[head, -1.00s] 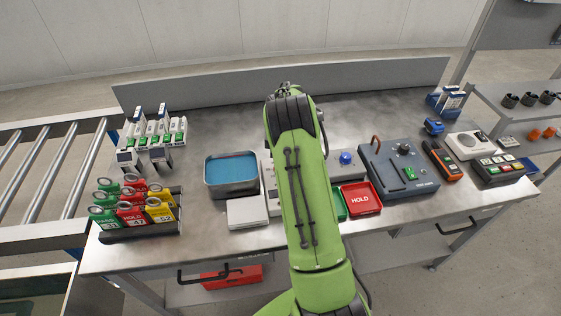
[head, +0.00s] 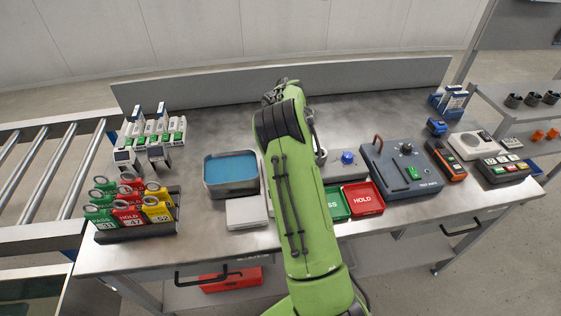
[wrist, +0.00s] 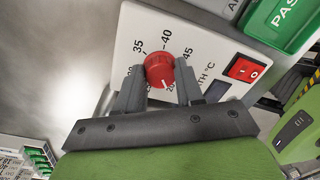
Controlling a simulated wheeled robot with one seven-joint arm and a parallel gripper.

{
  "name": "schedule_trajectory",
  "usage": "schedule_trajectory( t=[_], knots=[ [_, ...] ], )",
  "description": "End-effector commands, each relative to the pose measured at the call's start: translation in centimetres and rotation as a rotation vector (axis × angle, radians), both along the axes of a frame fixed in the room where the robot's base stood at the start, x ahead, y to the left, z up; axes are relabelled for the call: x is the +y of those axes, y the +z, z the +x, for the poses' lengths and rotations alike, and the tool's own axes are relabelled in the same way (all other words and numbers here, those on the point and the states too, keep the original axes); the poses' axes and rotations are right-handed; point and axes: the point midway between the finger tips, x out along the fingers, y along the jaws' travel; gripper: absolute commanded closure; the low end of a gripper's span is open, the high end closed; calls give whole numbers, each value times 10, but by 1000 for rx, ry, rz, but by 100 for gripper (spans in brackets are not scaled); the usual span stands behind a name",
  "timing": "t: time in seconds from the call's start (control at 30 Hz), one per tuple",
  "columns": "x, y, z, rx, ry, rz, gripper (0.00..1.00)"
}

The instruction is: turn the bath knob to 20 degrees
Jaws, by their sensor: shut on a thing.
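The bath knob (wrist: 159,70) is a red round knob on a white panel (wrist: 200,45) in the wrist view. A white pointer line on it faces the lower side, near a mark that looks like 20. The dial marks 35, 40 and 45 show around its far side. My gripper (wrist: 160,84) is shut on the knob, one dark finger on each side. In the head view my green arm hides the gripper and the knob. The water bath (head: 231,173), a metal tub with a blue surface, stands left of my arm.
A red rocker switch (wrist: 244,69) sits on the panel right of the knob. A green PASS tray (head: 336,204) and a red HOLD tray (head: 363,198) lie right of my arm. Tag racks stand at the left. The bench's back middle is clear.

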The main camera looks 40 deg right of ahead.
Motion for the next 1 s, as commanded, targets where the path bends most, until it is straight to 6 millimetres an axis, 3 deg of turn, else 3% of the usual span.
schedule_trajectory(
  t=[0.73,0.77,0.9,1.0],
  knots=[
    [0,1,1,-2,88,-1,94],
    [0,1,1,-2,88,-1,60],
    [0,1,1,-2,87,0,39],
    [0,0,1,-1,86,0,38]
  ],
)
